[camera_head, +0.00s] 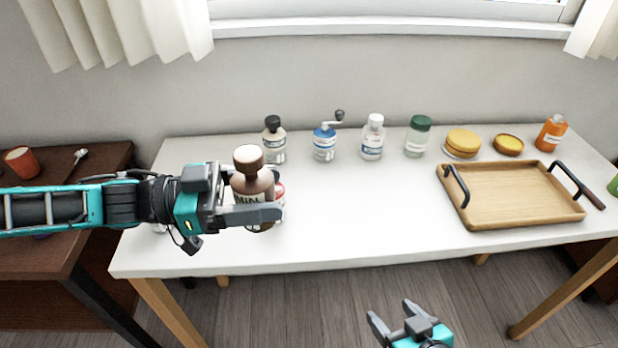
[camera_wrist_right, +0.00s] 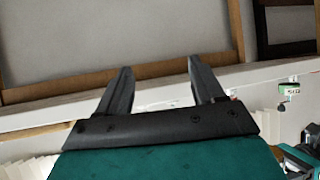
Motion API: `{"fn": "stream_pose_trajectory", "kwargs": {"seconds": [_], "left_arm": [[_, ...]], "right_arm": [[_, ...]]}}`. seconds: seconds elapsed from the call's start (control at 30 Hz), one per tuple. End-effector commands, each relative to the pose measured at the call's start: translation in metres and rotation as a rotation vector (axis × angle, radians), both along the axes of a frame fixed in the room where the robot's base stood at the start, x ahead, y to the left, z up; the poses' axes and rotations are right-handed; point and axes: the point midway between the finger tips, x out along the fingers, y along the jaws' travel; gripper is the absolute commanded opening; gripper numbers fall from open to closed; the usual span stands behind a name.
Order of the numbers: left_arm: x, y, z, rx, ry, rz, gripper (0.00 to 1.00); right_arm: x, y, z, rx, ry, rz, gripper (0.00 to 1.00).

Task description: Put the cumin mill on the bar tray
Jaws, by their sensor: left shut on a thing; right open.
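The cumin mill (camera_head: 251,183) is a brown bottle-shaped mill with a round, pale-topped cap and a label reading partly "MIN". It stands upright at the left part of the white table. My left gripper (camera_head: 262,207) is shut on it from the left, and a finger covers its lower part. I cannot tell whether its base touches the table. The bar tray (camera_head: 515,192) is a wooden tray with two black handles on the table's right side. My right gripper (camera_head: 390,312) is open and empty in front of the table; its fingers also show in the right wrist view (camera_wrist_right: 158,65).
Along the back stand a dark-capped bottle (camera_head: 273,139), a blue hand-crank mill (camera_head: 325,143), a white-capped bottle (camera_head: 372,138), a green-lidded jar (camera_head: 417,137), yellow round items (camera_head: 463,143) and an orange bottle (camera_head: 550,133). A red-labelled item (camera_head: 280,193) is partly hidden behind the mill. The table's middle is clear.

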Motion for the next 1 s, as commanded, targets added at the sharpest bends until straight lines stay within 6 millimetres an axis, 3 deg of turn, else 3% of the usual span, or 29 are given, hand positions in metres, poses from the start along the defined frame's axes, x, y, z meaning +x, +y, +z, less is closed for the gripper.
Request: {"fn": "stream_pose_trajectory", "kwargs": {"seconds": [0.2,0.4,0.6,0.7,0.83,1.0], "left_arm": [[0.0,0.0,0.001,-0.002,-0.001,0.0,0.31],[0.0,0.0,0.001,-0.002,-0.001,0.001,0.31],[0.0,0.0,0.001,-0.002,-0.001,0.001,0.31],[0.0,0.0,0.001,-0.002,-0.001,0.001,0.31],[0.0,0.0,0.001,-0.002,-0.001,0.001,0.31],[0.0,0.0,0.001,-0.002,-0.001,0.001,0.31]], "right_arm": [[0.058,0.026,0.085,0.12,-0.159,0.153,0.68],[0.08,0.059,0.171,0.22,-0.285,0.357,0.68],[0.072,0.089,0.25,0.294,-0.38,0.589,0.68],[0.06,0.1,0.279,0.316,-0.412,0.693,0.68],[0.045,0.11,0.304,0.336,-0.435,0.793,0.68],[0.034,0.115,0.319,0.349,-0.445,0.856,0.68]]}}
